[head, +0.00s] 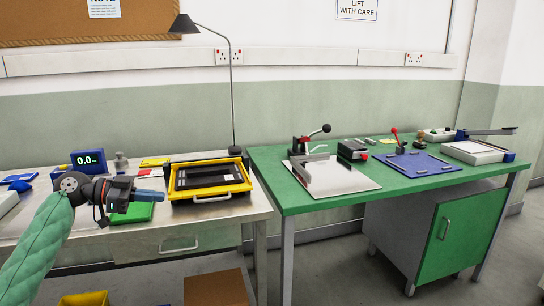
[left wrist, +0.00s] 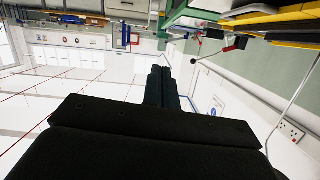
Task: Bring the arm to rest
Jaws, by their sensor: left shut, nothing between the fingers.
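My left arm, in a green sleeve, comes in from the left in the head view. Its left gripper (head: 138,193) is held over the front of the metal bench (head: 150,246), pointing right. In the left wrist view the two dark fingers (left wrist: 160,72) lie together, shut, with nothing between them. A blue bar shows at the gripper's end in the head view; I cannot tell whether it belongs to the gripper. My right gripper is not in view.
A yellow-rimmed black tray (head: 208,194) stands right of the gripper, with a green block (head: 133,213) below it. A display box (head: 88,160) and tall lamp (head: 232,90) stand behind. The green table (head: 300,206) holds a lever press (head: 310,150) and blue board (head: 418,163).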

